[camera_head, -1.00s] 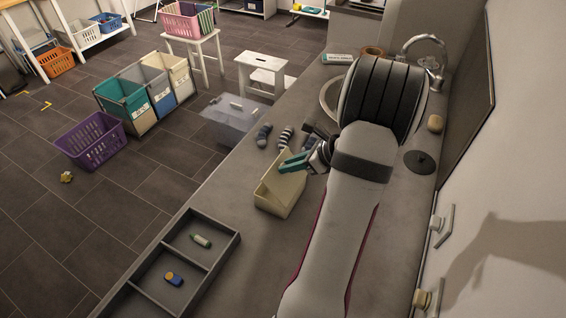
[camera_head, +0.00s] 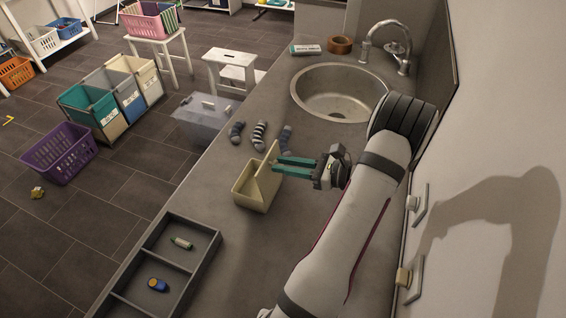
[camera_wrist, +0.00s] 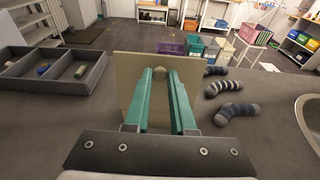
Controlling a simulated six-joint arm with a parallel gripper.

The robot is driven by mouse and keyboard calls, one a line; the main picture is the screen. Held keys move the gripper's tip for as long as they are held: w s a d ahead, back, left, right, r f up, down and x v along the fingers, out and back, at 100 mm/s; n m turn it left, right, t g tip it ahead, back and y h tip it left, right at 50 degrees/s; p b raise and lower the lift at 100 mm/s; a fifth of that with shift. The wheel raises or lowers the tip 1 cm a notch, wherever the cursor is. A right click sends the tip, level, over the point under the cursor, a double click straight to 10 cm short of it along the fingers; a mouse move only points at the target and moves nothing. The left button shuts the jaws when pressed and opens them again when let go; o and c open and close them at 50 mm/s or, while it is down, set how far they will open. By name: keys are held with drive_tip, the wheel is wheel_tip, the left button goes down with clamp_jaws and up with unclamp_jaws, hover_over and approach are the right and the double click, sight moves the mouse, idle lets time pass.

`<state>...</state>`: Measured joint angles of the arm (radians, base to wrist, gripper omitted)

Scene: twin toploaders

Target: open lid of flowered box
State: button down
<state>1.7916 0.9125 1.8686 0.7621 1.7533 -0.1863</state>
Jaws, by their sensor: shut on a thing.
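A plain cream box (camera_head: 249,195) stands on the grey counter; I can make out no flowers on it. Its lid (camera_head: 268,178) stands steeply raised above the box in the head view. In the wrist view the lid (camera_wrist: 128,75) is a flat beige panel right ahead of the fingers. My gripper (camera_head: 277,166), with long green fingers, reaches in from the right and is shut on the lid. The fingertips (camera_wrist: 160,74) lie against the panel in the wrist view, and the exact part they grip is hidden. The box's body is hidden behind the lid and gripper there.
Several socks (camera_head: 259,134) lie beyond the box. A grey divided tray (camera_head: 205,232) holding small items sits at the near left. A sink (camera_head: 338,92) is at the back right. The counter's left edge is close to the box; bare counter lies in front.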

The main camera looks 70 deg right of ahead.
drive_tip(key=shift+f, duration=0.1)
idle(0.3)
drive_tip(key=c, duration=0.7)
unclamp_jaws()
drive_tip(key=s, duration=0.2)
drive_tip(key=s+r, duration=0.1)
drive_tip(key=s, duration=0.4)
drive_tip(key=shift+s+r, duration=0.25)
drive_tip(key=shift+r, duration=0.05)
